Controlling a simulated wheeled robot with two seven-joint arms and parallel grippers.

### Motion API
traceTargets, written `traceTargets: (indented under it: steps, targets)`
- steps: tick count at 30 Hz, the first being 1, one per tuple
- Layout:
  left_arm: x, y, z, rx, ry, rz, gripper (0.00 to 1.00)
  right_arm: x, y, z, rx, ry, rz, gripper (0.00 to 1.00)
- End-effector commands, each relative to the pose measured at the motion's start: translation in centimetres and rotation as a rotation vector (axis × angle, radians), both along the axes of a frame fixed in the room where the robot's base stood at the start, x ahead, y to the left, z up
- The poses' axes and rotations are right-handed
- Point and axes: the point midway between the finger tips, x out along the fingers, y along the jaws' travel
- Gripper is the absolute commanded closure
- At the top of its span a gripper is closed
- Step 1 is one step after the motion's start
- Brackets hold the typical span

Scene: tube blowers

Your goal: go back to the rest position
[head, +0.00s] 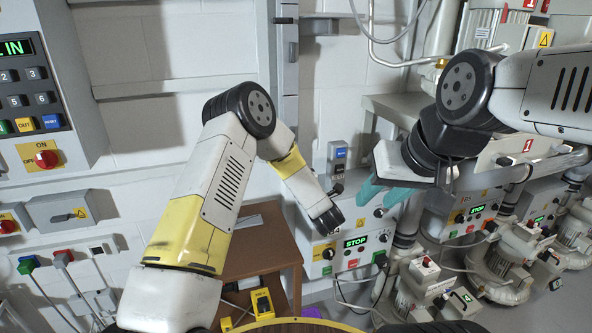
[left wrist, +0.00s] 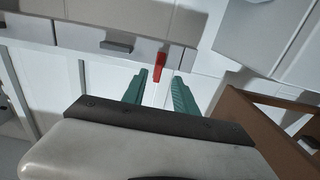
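My left arm (head: 225,165) rises from the bottom left, bends at a high elbow and slopes down to the right. Its wrist ends in front of the control box with the green STOP display; its fingers cannot be made out in the head view. In the left wrist view my left gripper (left wrist: 160,92) has two teal fingers apart, with nothing held. A red-tipped thing (left wrist: 160,67) shows between and beyond them. My right arm comes in from the right. My right gripper (head: 383,192) points down-left with its teal fingers apart and empty, in front of the machines.
A brown wooden table (head: 262,243) stands behind my left forearm. A STOP control box (head: 345,247) is close to both grippers. A keypad cabinet (head: 45,90) is on the left wall. Pumps and pipes (head: 500,262) crowd the right. Bare wall fills the upper middle.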

Motion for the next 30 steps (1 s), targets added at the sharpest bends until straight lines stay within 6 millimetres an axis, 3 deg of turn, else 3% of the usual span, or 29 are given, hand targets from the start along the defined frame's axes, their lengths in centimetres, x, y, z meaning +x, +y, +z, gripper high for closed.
traceTargets:
  steps: [5, 11, 16, 23, 30]
  targets:
    - [0.6, -0.1, 1.8, 0.016, 0.015, -0.040, 0.65, 0.0, 0.0, 0.0, 0.000, 0.000, 0.000, 0.63]
    - [1.5, -0.5, 8.9, 0.130, 0.108, -0.227, 0.65, 0.0, 0.0, 0.0, 0.000, 0.000, 0.000, 0.63]
    - [-0.6, -0.2, 14.7, 0.303, 0.212, -0.415, 0.65, 0.0, 0.0, 0.0, 0.000, 0.000, 0.000, 0.63]
    - [-7.6, 1.9, 19.9, 0.578, 0.362, -0.637, 0.65, 0.0, 0.0, 0.0, 0.000, 0.000, 0.000, 0.63]
    - [-18.5, 6.2, 21.9, 0.870, 0.539, -0.837, 0.65, 0.0, 0.0, 0.0, 0.000, 0.000, 0.000, 0.63]
